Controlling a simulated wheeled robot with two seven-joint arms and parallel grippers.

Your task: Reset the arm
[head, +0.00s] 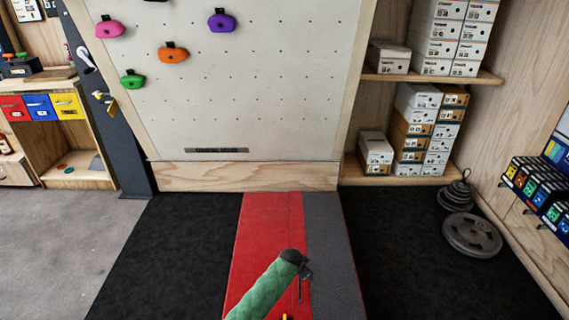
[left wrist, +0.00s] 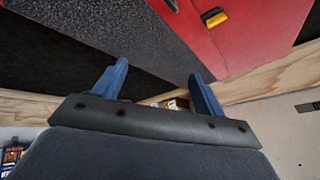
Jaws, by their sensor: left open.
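My left gripper (left wrist: 159,68) shows in the left wrist view. Its two blue fingers stand wide apart with nothing between them. Beyond the fingers are dark floor, a grey strip and a red mat (left wrist: 240,30). The same red mat (head: 262,235) shows in the head view. Neither gripper can be made out in the head view.
A green padded cylinder (head: 267,288) with a dark end rises over the mat; its support is hidden. A small yellow and black item (left wrist: 214,17) lies on the mat. A climbing wall (head: 230,100) stands ahead. Weight plates (head: 472,235) lie at right.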

